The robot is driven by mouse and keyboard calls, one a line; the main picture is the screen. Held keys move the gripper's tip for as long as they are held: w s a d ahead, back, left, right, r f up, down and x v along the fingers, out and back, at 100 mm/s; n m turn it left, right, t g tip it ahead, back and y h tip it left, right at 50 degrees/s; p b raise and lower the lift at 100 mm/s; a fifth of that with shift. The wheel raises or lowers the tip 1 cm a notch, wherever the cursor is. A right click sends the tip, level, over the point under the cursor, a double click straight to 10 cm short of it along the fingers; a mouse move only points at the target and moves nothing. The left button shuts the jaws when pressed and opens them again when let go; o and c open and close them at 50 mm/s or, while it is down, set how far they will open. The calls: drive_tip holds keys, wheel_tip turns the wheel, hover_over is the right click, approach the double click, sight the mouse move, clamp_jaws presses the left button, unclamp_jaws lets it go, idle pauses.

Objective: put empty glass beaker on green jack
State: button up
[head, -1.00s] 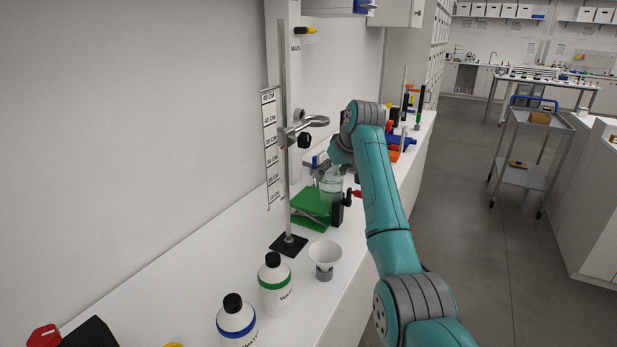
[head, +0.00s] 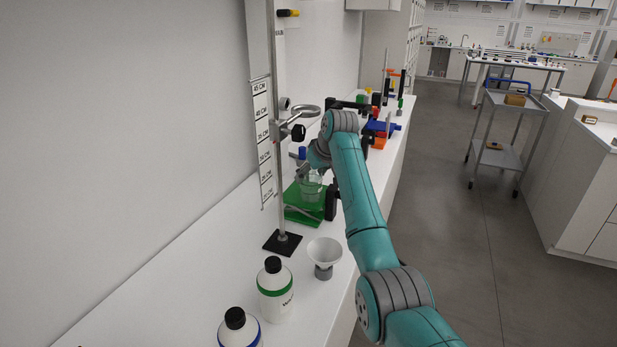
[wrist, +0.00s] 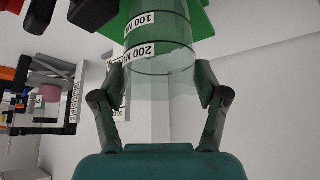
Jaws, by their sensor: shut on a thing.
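The clear glass beaker (head: 312,186) is in my gripper, over the green jack (head: 297,216) on the bench. In the wrist view the beaker (wrist: 160,62), with white 100 and 200 ML labels, is between the two fingers of my gripper (wrist: 159,82), which are shut on its sides. Part of the green jack (wrist: 200,22) shows behind the beaker's far end. The beaker looks upright in the head view. I cannot tell whether its base touches the jack's top. My wrist hides part of the beaker and gripper in the head view.
A metal stand (head: 281,150) with a ring clamp (head: 303,112) and height scale rises close left of the jack. A white funnel (head: 324,252) and a green-banded bottle (head: 276,290) stand nearer. Coloured equipment (head: 378,130) stands farther along the bench.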

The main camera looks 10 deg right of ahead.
drive_tip(key=shift+f, duration=0.4)
drive_tip(key=shift+f, duration=0.1)
drive_tip(key=o, duration=1.2)
drive_tip(key=v, duration=1.2)
